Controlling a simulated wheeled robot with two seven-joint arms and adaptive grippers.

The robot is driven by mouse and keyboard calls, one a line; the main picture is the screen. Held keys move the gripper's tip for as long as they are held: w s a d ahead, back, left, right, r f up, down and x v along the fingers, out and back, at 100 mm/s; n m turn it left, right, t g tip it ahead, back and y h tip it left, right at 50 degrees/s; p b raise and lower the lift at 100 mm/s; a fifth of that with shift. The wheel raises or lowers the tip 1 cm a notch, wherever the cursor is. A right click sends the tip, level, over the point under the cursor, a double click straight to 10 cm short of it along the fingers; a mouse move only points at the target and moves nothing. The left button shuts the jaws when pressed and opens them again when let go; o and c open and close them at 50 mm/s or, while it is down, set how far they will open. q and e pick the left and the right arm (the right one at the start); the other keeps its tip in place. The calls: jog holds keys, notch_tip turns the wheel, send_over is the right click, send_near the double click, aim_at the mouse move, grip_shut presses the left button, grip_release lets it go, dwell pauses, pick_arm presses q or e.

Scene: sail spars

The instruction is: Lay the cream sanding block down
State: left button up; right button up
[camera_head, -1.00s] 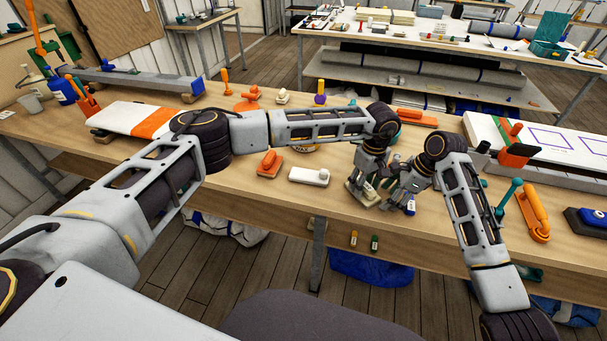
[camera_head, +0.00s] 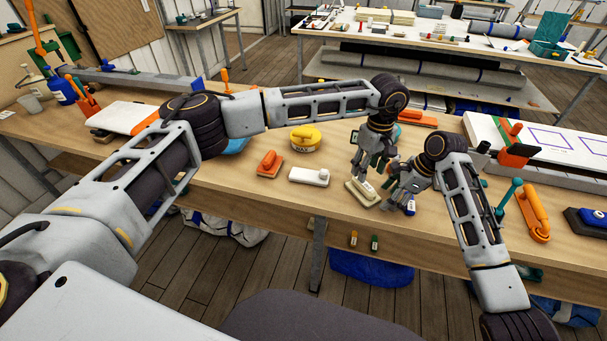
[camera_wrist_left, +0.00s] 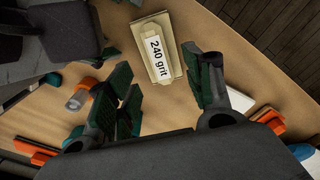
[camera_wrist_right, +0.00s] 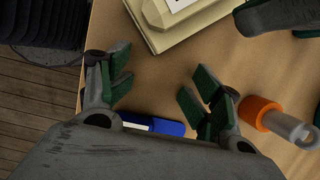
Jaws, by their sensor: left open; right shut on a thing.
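The cream sanding block (camera_head: 362,195) lies on the workbench near its front edge. In the left wrist view it lies flat with its "240 grit" label up (camera_wrist_left: 157,50), ahead of my fingers. My left gripper (camera_head: 370,172) is open just above and behind the block, with nothing between its fingers. My right gripper (camera_head: 398,190) is low over the bench just right of the block. It is shut on what looks like a small blue piece with a white label (camera_wrist_right: 152,126), partly hidden by the palm. The block's corner shows at the top of the right wrist view (camera_wrist_right: 180,22).
An orange hooked tool (camera_head: 534,215) and a long white board (camera_head: 545,140) are at right. The bench front between the off-white block and cream block is clear.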

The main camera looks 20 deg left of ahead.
pick_arm(q)
jog(key=shift+r, duration=0.5)
pick_arm(e)
jog(key=shift+s+d+f, duration=0.2)
jog(key=shift+d+f, duration=0.05)
jog(key=shift+f, duration=0.3)
pick_arm(q)
jog(key=shift+w+r+p, duration=0.1)
jog(key=shift+r+p, duration=0.45)
jog(key=shift+p, duration=0.05)
pick_arm(e)
jog(key=shift+w+r, duration=0.1)
jog(key=shift+r, duration=0.45)
pick_arm(q)
jog(key=shift+d+r+p, duration=0.1)
jog(key=shift+r+p, duration=0.35)
jog(key=shift+p, duration=0.05)
pick_arm(e)
jog(key=shift+w+r, duration=0.1)
jog(key=shift+r, duration=0.55)
pick_arm(q)
jog(key=shift+f, duration=0.1)
